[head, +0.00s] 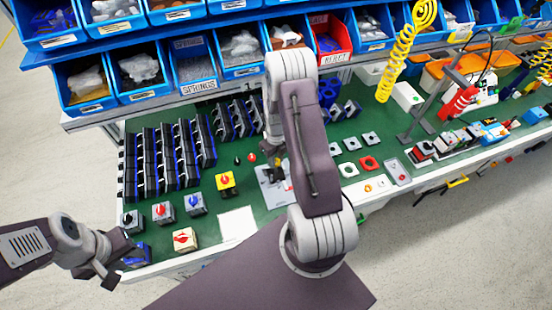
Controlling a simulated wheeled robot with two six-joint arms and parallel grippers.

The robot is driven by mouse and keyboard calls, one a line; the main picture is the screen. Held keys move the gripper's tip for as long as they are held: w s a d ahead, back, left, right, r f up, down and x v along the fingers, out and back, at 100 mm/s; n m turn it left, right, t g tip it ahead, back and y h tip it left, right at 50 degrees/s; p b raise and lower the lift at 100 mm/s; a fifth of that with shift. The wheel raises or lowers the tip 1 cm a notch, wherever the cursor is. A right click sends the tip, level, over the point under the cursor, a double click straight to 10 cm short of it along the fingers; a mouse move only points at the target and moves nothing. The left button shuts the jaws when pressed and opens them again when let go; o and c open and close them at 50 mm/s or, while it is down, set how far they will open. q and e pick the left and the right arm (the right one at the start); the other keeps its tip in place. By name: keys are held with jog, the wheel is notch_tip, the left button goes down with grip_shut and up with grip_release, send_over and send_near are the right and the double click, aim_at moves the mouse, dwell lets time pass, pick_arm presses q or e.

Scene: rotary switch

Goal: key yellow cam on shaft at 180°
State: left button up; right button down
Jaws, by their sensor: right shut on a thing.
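My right gripper (277,172) is in the middle of the bench, pointing down over a light grey plate (268,198). It is shut on a small yellow piece (281,162), which appears to be the yellow cam; its angle is too small to read. The shaft is hidden or too small to make out beneath the gripper and my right arm. My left gripper (118,264) is open and empty at the bench's front left corner, beside a blue part (137,256).
Boxed rotary switches with red, blue and black knobs stand at front left, including a yellow one (225,183). Black racks (165,160) stand behind them. A white sheet (238,224) lies in front. Blue bins (140,75) line the back. Loose parts (369,163) lie right of my arm.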

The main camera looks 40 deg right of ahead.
jog(key=shift+f, duration=0.15)
jog(key=shift+f+b, duration=0.9)
jog(key=shift+f, duration=0.15)
jog(key=c, duration=1)
grip_release()
jog(key=shift+r, duration=0.1)
jog(key=shift+r, duration=0.1)
notch_tip(320, 180, up, 9)
jog(key=b, duration=0.1)
